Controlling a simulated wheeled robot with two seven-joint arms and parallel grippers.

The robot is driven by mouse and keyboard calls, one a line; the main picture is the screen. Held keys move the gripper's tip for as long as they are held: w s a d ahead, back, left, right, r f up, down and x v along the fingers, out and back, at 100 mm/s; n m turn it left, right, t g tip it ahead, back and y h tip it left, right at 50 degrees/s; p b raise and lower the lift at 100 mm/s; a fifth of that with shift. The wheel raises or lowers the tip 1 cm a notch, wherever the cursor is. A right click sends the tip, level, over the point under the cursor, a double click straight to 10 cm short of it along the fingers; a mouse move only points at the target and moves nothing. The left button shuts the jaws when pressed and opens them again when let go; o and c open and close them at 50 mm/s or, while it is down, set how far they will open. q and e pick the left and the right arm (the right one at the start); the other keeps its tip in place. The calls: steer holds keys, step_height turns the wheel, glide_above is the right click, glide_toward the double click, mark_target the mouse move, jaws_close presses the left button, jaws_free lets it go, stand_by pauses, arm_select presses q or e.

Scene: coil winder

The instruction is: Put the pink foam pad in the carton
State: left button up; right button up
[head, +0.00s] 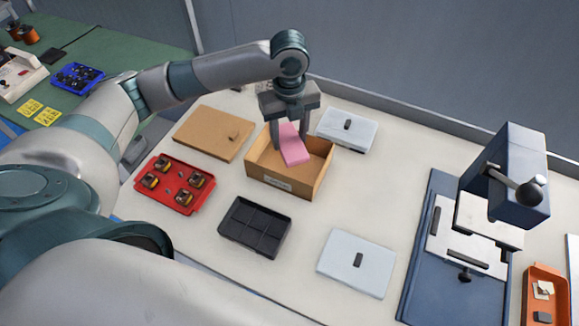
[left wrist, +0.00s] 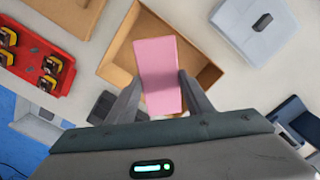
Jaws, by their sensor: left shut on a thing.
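The pink foam pad (head: 292,146) is between the fingers of my left gripper (head: 289,135), which is shut on it. The pad is over the opening of the open brown carton (head: 285,182). In the left wrist view, the pad (left wrist: 158,72) shows between the two fingers of the left gripper (left wrist: 158,92), with the carton (left wrist: 118,62) below and around it. I cannot tell whether the pad touches the carton floor. My right gripper is not in view.
A brown board (head: 212,132) lies left of the carton, and a red tray (head: 160,193) of parts is nearer. A black divided tray (head: 255,226) is in front. Pale lidded boxes (head: 347,128) lie behind right and front right (head: 350,281). A blue press (head: 510,180) stands at right.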

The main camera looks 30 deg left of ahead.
mark_target(289, 151)
arm_select(q)
steer(key=shift+f, duration=0.15)
steer(key=shift+f+p, duration=0.75)
steer(key=shift+f, duration=2.25)
steer(key=shift+f+p, duration=0.45)
steer(key=shift+f, duration=1.4)
steer(key=o, duration=1)
steer(key=shift+f, duration=0.15)
